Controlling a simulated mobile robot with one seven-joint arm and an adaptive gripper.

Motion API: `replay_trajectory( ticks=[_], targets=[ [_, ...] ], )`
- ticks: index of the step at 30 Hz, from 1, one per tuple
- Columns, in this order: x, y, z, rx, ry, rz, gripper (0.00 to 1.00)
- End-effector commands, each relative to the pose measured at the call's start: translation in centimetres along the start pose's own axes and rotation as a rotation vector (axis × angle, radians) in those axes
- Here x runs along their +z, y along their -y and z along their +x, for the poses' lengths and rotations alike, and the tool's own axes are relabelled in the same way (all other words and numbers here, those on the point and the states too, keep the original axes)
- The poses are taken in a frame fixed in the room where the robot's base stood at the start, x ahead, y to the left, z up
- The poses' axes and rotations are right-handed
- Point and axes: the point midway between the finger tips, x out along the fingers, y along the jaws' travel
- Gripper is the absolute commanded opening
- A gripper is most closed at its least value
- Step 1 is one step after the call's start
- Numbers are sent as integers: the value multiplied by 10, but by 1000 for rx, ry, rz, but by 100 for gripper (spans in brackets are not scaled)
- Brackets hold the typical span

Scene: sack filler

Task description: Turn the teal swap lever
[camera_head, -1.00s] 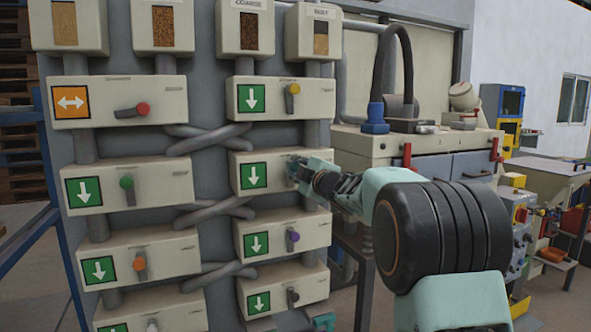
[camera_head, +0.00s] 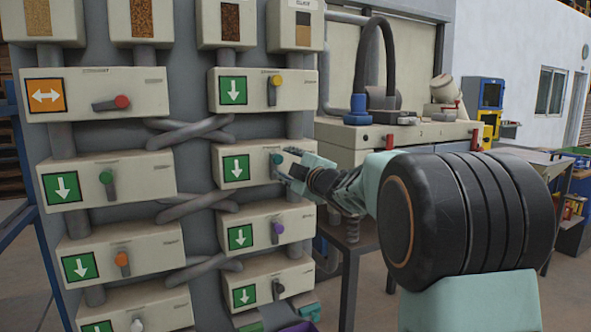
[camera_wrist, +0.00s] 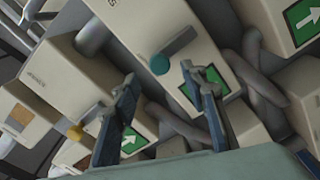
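The teal swap lever (camera_head: 277,159) is on the second box down in the right column, beside a green down-arrow sign (camera_head: 236,167). My gripper (camera_head: 289,170) is close to it, just to its right, and hides part of the lever in the head view. In the wrist view the teal knob (camera_wrist: 160,64) and its dark grey handle (camera_wrist: 181,41) are in plain sight beyond the fingers. My gripper (camera_wrist: 165,95) is open and empty there, with its two fingers spread apart. The knob shows between and above the fingertips, with no visible contact.
Other boxes carry levers: yellow (camera_head: 275,79) above, purple (camera_head: 278,228) below, green (camera_head: 106,177) and red (camera_head: 122,102) in the left column. Grey crossed pipes (camera_head: 190,135) run between the columns. A pale cabinet (camera_head: 390,140) stands right, behind my arm.

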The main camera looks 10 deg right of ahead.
Motion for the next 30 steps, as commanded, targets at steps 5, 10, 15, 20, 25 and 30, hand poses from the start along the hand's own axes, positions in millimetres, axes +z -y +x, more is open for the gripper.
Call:
replay_trajectory(
  ticks=[5, 10, 15, 20, 25, 30],
  targets=[
    [0, -1, -33, 1, 0, 0, 40],
    [0, 0, -54, 0, 0, -1, 40],
    [0, 0, -63, 0, -1, -1, 40],
    [0, 0, -64, -1, -1, -1, 40],
    [0, 0, -64, 0, -1, -1, 40],
    [0, 0, -64, 0, -1, -1, 40]
  ],
)
